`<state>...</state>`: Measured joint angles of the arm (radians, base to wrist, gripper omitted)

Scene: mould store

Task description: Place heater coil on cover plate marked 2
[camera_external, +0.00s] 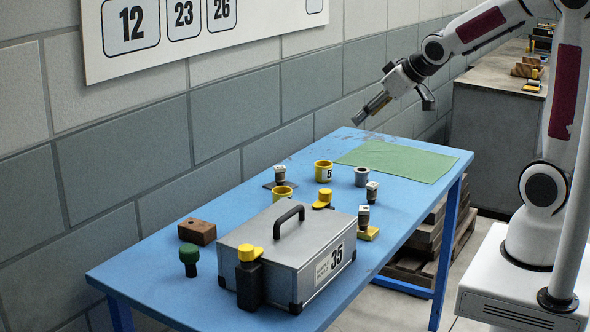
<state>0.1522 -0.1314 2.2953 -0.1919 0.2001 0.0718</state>
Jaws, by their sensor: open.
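My gripper (360,118) is in the air above the far left edge of the blue table, apart from everything on it, and looks empty. I cannot surely tell which item is the heater coil; a small grey hollow cylinder (361,176) stands upright near the green mat. No plate with a readable 2 shows. A dark flat plate (269,185) lies at the left with a small metal-topped piece (280,173) on or beside it. A yellow base (370,234) at the right has a similar piece (364,215) at it.
A grey case (285,254) marked 35 with a black handle fills the near table. The green mat (400,160) is clear.

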